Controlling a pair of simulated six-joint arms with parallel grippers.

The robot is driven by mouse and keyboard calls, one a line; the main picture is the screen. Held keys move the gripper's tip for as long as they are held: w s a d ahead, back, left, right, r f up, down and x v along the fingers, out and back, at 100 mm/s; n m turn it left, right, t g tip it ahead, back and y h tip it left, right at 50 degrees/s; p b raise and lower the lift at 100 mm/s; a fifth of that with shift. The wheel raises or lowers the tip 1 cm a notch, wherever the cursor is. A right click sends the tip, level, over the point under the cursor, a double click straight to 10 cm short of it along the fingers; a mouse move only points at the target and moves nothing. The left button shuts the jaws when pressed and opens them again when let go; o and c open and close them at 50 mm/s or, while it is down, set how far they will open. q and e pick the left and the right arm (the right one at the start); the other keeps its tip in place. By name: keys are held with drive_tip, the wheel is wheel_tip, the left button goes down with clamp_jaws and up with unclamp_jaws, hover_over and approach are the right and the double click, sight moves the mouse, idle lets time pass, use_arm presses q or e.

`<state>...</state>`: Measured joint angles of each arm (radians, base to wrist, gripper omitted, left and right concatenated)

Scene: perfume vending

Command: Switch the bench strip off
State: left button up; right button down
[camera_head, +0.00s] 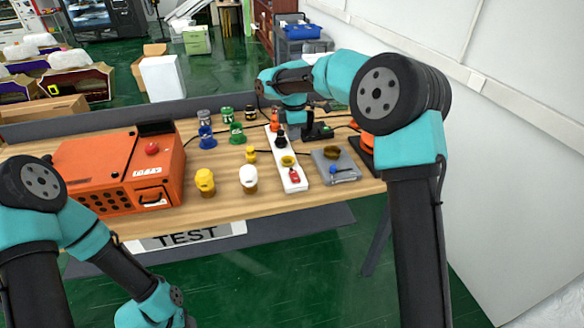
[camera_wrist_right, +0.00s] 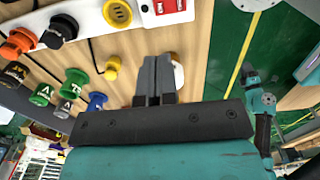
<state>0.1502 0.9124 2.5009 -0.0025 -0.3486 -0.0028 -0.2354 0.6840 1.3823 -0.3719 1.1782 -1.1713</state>
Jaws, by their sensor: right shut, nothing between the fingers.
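The bench strip (camera_head: 286,152) is a long white power strip on the wooden bench, with orange, black and yellow plugs along it. Its red switch (camera_head: 294,175) sits at the near end and also shows at the top of the right wrist view (camera_wrist_right: 169,7). I cannot tell the switch position. My right gripper (camera_head: 293,130) points down above the bench near the far part of the strip, partly hidden by its own arm. In the right wrist view its fingers (camera_wrist_right: 157,75) are together and empty. My left arm is low at the left; its gripper does not show.
An orange machine (camera_head: 105,172) stands left on the bench. Yellow (camera_head: 205,181) and white (camera_head: 248,178) knobbed pieces stand in front. Green (camera_head: 237,134) and blue (camera_head: 207,138) ones stand behind. A grey plate (camera_head: 345,160) lies right of the strip. Black cables cross the bench.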

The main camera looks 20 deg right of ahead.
sight(294, 172)
idle(0.3)
wheel_tip(294, 172, down, 14)
idle(0.7)
